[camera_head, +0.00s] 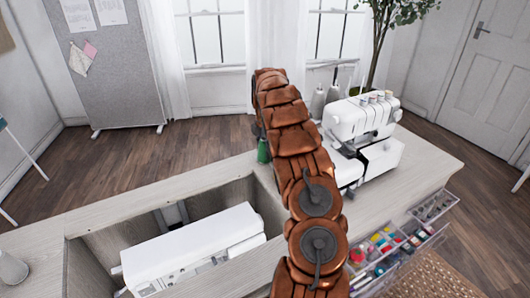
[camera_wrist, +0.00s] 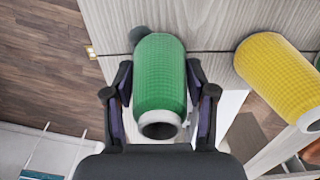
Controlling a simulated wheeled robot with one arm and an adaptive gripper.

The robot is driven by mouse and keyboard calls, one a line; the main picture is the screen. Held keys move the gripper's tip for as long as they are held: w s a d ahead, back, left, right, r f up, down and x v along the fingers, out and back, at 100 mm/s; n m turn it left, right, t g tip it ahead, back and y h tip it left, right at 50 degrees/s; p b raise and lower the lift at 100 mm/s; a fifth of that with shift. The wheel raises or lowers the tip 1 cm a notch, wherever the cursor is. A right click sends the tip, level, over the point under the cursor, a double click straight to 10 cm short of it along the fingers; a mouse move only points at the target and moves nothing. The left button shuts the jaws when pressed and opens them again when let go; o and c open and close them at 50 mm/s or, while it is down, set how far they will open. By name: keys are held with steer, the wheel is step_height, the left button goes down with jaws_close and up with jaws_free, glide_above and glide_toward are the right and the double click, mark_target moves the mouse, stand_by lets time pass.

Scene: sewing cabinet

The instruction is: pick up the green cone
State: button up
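The green cone (camera_wrist: 160,75) is a spool of green thread with a pale, hollow top. In the wrist view it is between the two fingers of my gripper (camera_wrist: 160,75), with a finger on each side. The fingers are spread wide, with slim gaps seeming to show beside the cone. It appears to stand upright on the cabinet top. In the head view the green cone (camera_head: 263,151) shows just left of my brown arm, near the cabinet's far edge.
A yellow cone (camera_wrist: 269,66) stands close to the right of the green one. A white sewing machine (camera_head: 190,249) sits in the cabinet's recess (camera_head: 92,258). A white serger (camera_head: 362,120) stands to the right of my arm. Open drawers (camera_head: 390,258) hold small supplies.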

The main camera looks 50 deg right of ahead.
steer(key=c, duration=0.6)
steer(key=shift+r, duration=0.1)
